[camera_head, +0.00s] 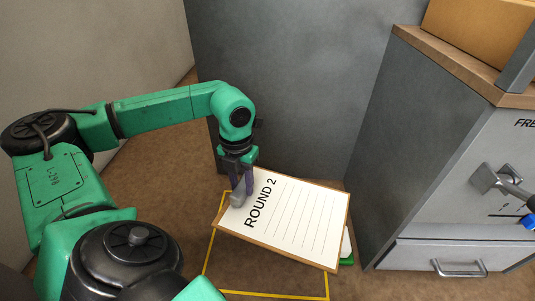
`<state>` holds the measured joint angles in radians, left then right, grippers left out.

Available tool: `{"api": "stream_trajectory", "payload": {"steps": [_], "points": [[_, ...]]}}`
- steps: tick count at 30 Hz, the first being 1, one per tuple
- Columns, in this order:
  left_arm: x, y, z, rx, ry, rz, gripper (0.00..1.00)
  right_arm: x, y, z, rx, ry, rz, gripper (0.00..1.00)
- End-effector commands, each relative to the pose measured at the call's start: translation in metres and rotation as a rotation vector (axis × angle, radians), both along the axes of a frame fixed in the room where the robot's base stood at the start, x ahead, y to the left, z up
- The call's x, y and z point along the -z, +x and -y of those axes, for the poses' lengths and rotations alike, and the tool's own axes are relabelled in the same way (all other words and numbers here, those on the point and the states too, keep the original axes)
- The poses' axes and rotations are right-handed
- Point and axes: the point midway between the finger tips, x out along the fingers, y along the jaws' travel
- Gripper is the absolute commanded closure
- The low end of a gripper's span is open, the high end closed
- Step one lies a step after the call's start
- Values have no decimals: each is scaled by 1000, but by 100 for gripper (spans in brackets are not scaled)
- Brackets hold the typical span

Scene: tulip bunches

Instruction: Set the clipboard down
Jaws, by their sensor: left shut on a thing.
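The clipboard (299,220) is a brown board with a white sheet headed "ROUND 2" and ruled lines. My left gripper (241,192) is shut on its left edge, fingers pointing down. The board looks tilted, with its lower right corner nearer the camera. It covers part of a yellow outlined area (265,294) on the brown floor. I cannot tell whether the board touches the floor. My right gripper is not in view.
A green and white thing (346,258) shows partly from under the board's right edge. A grey cabinet (440,246) with a handled drawer and wooden top stands at the right, with a cardboard box (480,25) on it. A grey wall (290,80) is behind.

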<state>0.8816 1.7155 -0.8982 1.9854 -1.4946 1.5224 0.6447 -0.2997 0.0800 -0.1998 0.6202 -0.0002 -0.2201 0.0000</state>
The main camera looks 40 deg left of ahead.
Motion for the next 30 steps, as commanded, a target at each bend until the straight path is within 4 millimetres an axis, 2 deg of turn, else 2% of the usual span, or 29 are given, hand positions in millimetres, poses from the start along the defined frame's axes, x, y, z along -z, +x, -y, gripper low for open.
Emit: {"api": "stream_trajectory", "payload": {"steps": [1, 3, 6, 8, 19, 30], "points": [[14, -5, -9, -112, 3, -2, 100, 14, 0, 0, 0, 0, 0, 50], [17, -9, -17, -229, 1, -1, 100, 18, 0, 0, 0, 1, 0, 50], [21, -10, -20, -305, -4, -1, 100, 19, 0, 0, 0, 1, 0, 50], [31, -10, -20, -313, -5, -1, 100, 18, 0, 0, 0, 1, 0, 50], [149, -10, -18, -308, -9, -2, 100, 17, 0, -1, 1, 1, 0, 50], [213, -10, -18, -307, -7, 0, 100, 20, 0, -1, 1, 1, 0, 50]]}}
